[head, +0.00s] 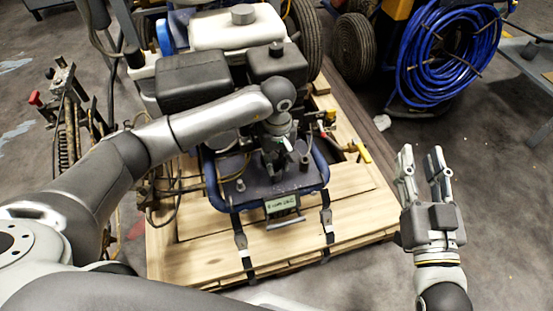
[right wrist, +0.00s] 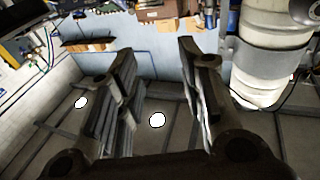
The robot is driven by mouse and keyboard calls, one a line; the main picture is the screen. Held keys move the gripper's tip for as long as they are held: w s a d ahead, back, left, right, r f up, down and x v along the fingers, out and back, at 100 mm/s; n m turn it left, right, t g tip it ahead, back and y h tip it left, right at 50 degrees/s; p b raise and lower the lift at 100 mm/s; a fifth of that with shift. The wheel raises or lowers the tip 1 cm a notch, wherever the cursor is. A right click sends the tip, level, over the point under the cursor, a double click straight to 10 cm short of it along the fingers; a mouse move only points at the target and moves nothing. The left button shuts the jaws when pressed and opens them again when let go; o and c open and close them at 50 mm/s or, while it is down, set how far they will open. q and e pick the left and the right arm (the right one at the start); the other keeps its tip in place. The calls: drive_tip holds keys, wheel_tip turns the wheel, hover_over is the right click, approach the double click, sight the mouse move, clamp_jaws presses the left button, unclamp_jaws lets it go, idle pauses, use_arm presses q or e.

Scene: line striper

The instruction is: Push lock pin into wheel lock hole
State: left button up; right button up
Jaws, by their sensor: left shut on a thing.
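The line striper (head: 265,185) stands on a wooden pallet, with its blue frame and black and white engine parts facing me. My left gripper (head: 273,168) points down over the front of the blue frame. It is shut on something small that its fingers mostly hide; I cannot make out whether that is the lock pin. The wheel lock hole cannot be told apart in this view. My right gripper (head: 424,165) is open and empty, fingers up, off to the right of the pallet. Its parted fingers also show in the right wrist view (right wrist: 160,75).
The wooden pallet (head: 190,262) has black straps over its front edge. A yellow-handled valve (head: 363,153) sticks out right of the frame. A blue hose coil (head: 445,55) stands at the back right. A metal rack (head: 68,120) is at left.

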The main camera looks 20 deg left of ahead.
use_arm(q)
drive_tip(key=shift+f, duration=0.15)
use_arm(e)
drive_tip(key=shift+r+t, duration=0.3)
drive_tip(key=shift+r, duration=0.05)
drive_tip(key=shift+s+r, duration=0.1)
drive_tip(key=shift+r, duration=0.2)
use_arm(q)
drive_tip(key=o, duration=1)
use_arm(e)
drive_tip(key=shift+a+r, duration=0.1)
drive_tip(key=shift+r, duration=0.05)
use_arm(q)
drive_tip(key=shift+o, duration=0.6)
drive_tip(key=shift+o, duration=1.2)
